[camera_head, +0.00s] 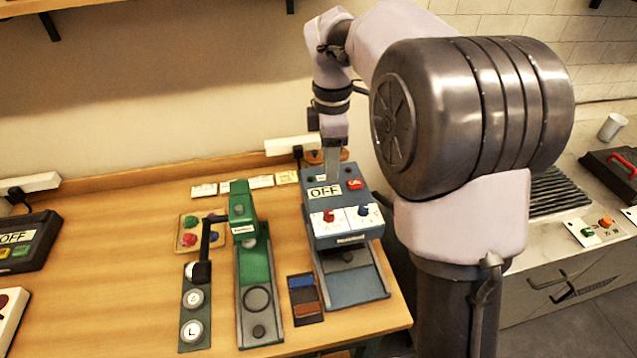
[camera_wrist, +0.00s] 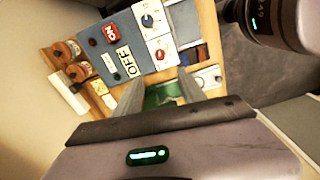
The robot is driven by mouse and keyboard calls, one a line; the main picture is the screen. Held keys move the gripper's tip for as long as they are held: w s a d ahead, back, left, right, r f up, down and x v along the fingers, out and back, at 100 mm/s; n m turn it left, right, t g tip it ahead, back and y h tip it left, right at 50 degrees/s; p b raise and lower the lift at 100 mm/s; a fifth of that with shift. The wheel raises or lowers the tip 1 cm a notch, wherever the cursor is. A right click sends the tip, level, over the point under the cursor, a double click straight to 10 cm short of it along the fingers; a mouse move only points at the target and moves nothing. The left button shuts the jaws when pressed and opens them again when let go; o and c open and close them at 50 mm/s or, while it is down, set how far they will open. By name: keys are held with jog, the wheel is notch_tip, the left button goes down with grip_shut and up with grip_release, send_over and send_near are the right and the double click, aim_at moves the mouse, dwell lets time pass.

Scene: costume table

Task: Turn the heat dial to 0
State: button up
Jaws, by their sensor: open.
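A blue-grey machine (camera_head: 318,196) stands at the table's right end. Its front carries a red dial (camera_head: 329,216) and a blue dial (camera_head: 363,211) on white scale plates. The red dial (camera_wrist: 158,53) and blue dial (camera_wrist: 147,20) also show in the wrist view. The scale marks are too small to read, so I cannot tell which is the heat dial or its setting. My gripper (camera_head: 332,172) is above the back of the machine. In the wrist view my gripper (camera_wrist: 158,84) has its two fingers apart with nothing between them, clear of the dials.
The machine has an OFF sign (camera_head: 325,192) and a red button (camera_head: 355,184). A green press (camera_head: 249,260) and a lever panel (camera_head: 195,310) stand to its left. Colour swatches (camera_head: 305,299) lie in front. A white power strip (camera_head: 291,145) is behind. The table's left-middle is clear.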

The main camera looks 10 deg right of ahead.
aim_at(329, 213)
notch_tip(329, 213, down, 16)
jog(key=b, duration=0.5)
jog(key=shift+d, duration=0.1)
grip_shut()
